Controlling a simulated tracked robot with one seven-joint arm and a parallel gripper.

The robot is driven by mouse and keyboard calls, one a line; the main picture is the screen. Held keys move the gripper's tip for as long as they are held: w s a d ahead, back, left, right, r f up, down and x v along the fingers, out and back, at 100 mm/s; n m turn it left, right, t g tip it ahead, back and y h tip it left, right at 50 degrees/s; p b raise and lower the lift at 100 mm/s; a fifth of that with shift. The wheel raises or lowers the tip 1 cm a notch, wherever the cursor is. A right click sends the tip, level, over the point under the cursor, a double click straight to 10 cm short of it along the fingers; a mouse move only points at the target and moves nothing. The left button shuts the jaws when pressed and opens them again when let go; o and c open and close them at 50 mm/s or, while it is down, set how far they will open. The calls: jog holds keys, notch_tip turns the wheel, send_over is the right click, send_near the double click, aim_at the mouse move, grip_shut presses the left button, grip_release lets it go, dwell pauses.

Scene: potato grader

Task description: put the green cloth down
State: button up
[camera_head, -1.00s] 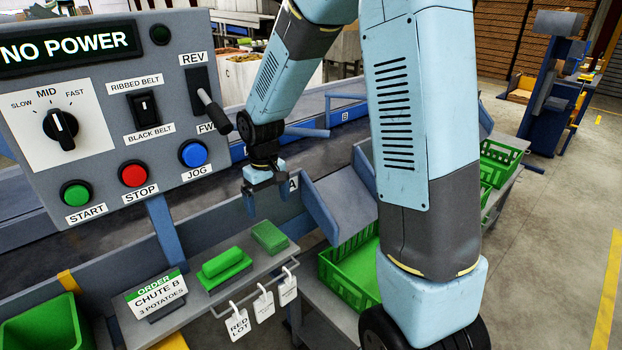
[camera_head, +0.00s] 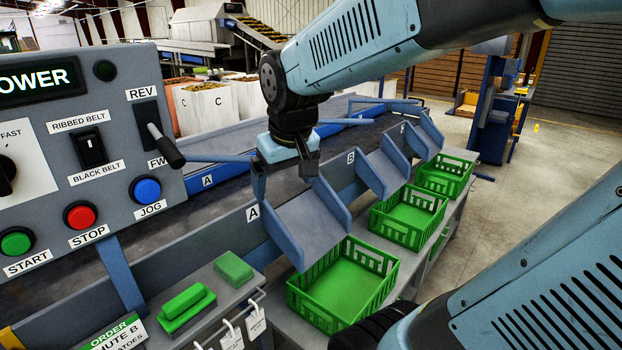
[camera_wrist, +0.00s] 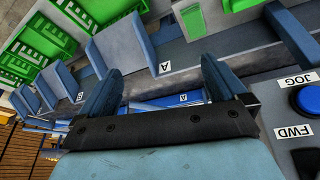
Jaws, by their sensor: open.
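Two green pieces lie on the small grey shelf (camera_head: 215,318) below the control panel in the head view. One is a flat folded-looking green block (camera_head: 234,268). The other is a green piece with a rounded roll on a flat base (camera_head: 186,306). I cannot tell for certain which is the cloth. My gripper (camera_head: 284,178) is open and empty, above the belt edge by chute A, up and right of both pieces and apart from them. In the wrist view, its spread fingers (camera_wrist: 160,92) have nothing between them.
The control panel (camera_head: 118,190), with a jutting lever (camera_head: 165,145), stands left of my gripper. The blue-grey chute A (camera_head: 305,225) is just below it. Several green crates (camera_head: 340,322) line the right side. Tags hang from the shelf's front rail.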

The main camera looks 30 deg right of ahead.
jog(key=s+d+r+m+t, duration=0.1)
jog(key=s+d+r, duration=0.1)
jog(key=s, duration=0.5)
jog(key=shift+s+d+r, duration=0.15)
jog(key=shift+r, duration=0.25)
dwell(0.8)
